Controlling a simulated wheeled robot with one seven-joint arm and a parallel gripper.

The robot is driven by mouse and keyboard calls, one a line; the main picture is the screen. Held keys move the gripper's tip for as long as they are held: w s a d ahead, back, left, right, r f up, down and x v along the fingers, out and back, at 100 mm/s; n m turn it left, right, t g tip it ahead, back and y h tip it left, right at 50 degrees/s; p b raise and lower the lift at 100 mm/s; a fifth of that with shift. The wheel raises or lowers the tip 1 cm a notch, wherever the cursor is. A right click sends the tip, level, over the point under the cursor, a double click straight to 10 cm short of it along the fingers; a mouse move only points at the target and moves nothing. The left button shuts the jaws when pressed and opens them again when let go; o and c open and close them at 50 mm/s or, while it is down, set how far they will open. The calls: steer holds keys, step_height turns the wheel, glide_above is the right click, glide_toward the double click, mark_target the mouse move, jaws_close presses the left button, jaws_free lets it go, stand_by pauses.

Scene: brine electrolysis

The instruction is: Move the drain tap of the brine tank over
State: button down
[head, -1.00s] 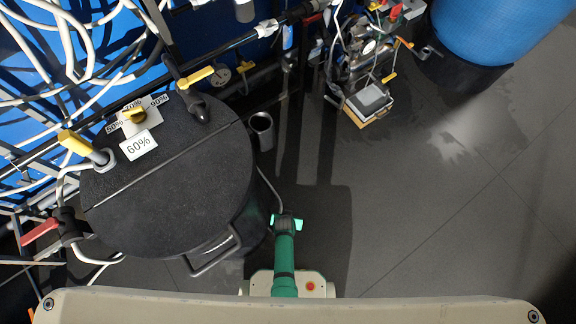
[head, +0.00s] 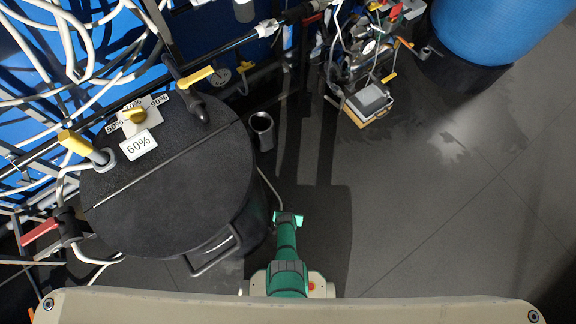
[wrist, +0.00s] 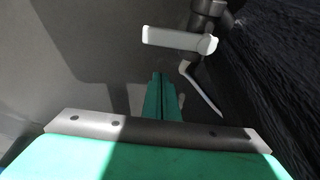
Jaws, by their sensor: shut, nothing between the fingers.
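The brine tank (head: 170,190) is the large black round tank with a flat lid, at the left in the head view. Its dark, rough side (wrist: 275,70) fills the right of the wrist view. A tap (wrist: 180,40) with a pale flat lever and a dark body shows at the top of the wrist view, beside the tank. The head view does not show this tap clearly. My gripper (wrist: 162,78) is shut and empty, its green fingers together just below the lever, apart from it in the picture. In the head view my arm's green end (head: 288,218) is right of the tank.
A thin pale tube (wrist: 202,88) hangs below the tap. A red-handled valve (head: 40,231) is at the tank's left. A metal handle (head: 212,255) sticks out at its front. A dark cup (head: 262,130) stands behind. The grey floor (head: 430,220) at right is clear.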

steer(key=shift+w+f, duration=0.1)
steer(key=shift+f, duration=0.1)
steer(key=shift+s+a, duration=0.2)
steer(key=shift+s, duration=0.8)
steer(key=shift+s+a, duration=0.15)
steer(key=shift+s, duration=0.85)
